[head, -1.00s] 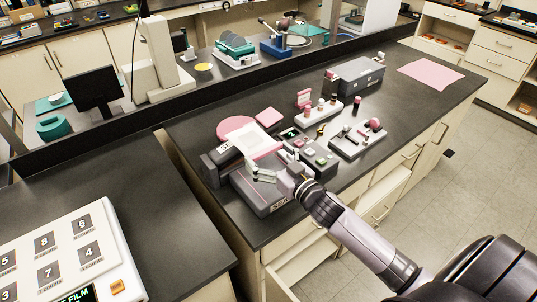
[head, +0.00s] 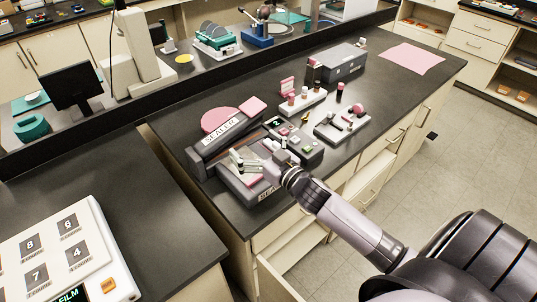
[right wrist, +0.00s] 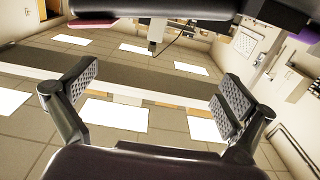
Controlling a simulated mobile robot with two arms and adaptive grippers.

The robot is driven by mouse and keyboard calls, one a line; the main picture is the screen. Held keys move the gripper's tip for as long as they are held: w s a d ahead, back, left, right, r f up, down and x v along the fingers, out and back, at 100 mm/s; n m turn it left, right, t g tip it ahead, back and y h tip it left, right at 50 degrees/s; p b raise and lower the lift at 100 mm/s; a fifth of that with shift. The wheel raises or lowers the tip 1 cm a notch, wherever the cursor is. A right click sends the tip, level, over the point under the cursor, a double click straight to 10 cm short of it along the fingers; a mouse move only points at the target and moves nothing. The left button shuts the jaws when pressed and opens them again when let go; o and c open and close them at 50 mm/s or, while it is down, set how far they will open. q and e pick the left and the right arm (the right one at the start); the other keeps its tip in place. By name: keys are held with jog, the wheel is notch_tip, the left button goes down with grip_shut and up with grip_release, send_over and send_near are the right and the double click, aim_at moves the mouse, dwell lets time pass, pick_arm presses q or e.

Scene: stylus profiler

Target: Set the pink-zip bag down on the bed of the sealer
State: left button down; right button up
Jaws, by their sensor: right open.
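The sealer (head: 221,131) is a dark grey machine on the black bench, with a white "SEALER" label on its long upper bar. Its lower grey body (head: 262,192) lies in front of the bar, partly hidden by my right gripper (head: 240,161). That gripper is over the bed, its fingers apart; in the right wrist view (right wrist: 155,97) nothing is between them. A small pink patch (head: 255,181) shows beside the gripper on the bed; I cannot tell whether it is the pink-zip bag. No white bag shows clearly. My left gripper is out of view.
A pink disc (head: 217,120) and a pink square pad (head: 253,105) lie behind the sealer. A white bottle rack (head: 306,102), a small tray (head: 330,131) and a grey box (head: 343,65) stand farther right. The bench is clear around the pink sheet (head: 412,57).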

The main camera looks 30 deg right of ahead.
jog(key=s+d+b, duration=0.1)
jog(key=s+b, duration=0.2)
jog(key=s, duration=0.9)
jog(key=shift+d+r, duration=0.2)
jog(key=shift+d, duration=0.15)
